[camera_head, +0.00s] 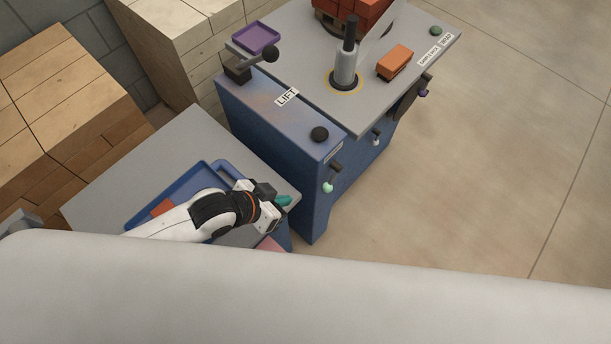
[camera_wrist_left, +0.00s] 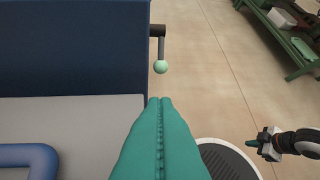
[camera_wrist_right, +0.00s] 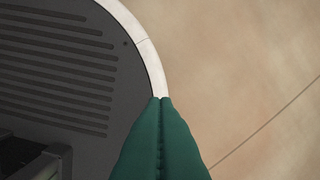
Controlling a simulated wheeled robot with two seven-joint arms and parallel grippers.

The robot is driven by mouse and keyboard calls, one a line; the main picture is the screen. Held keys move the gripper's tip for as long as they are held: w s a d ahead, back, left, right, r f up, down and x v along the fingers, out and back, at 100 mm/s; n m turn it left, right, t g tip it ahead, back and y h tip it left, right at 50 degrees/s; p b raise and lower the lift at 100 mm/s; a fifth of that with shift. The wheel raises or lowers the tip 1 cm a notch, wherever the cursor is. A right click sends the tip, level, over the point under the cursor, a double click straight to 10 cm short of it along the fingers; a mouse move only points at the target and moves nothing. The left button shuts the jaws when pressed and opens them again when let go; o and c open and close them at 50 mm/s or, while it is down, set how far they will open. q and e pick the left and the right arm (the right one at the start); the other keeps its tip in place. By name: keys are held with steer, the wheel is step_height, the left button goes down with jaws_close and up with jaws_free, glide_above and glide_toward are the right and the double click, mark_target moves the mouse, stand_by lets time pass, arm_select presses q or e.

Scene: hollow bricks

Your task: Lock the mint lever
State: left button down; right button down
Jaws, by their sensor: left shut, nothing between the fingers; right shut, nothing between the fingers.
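The mint lever (camera_head: 328,187) is on the end of the blue lift cabinet, below its top edge. Its dark arm hangs down to a mint ball, which also shows in the left wrist view (camera_wrist_left: 160,67). My left gripper (camera_head: 287,200) has teal fingers, shut and empty, apart from the ball and to its left in the head view. In the left wrist view the fingertips (camera_wrist_left: 160,100) point toward the lever, with the ball just beyond them. My right gripper (camera_wrist_right: 160,100) is shut and empty over the floor, beside my base; it also shows in the left wrist view (camera_wrist_left: 253,143).
A grey side table (camera_head: 150,160) with a blue tray (camera_head: 132,214) adjoins the blue cabinet (camera_head: 270,140). Another lever with a pale knob (camera_head: 376,142) and one with a purple knob (camera_head: 424,93) are farther along. The floor right of the cabinet is clear. A green rack (camera_wrist_left: 285,40) stands far off.

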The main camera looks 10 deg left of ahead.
arm_select(q)
steer(key=x, duration=0.4)
steer(key=r+x, duration=0.1)
steer(key=x, duration=0.3)
steer(key=w+d+x, duration=0.1)
steer(key=x, duration=0.4)
steer(key=shift+r, duration=0.1)
arm_select(e)
steer(key=shift+s+f, duration=0.2)
steer(key=shift+f, duration=0.05)
arm_select(q)
steer(key=shift+b, duration=0.3)
arm_select(e)
steer(key=shift+d, duration=0.2)
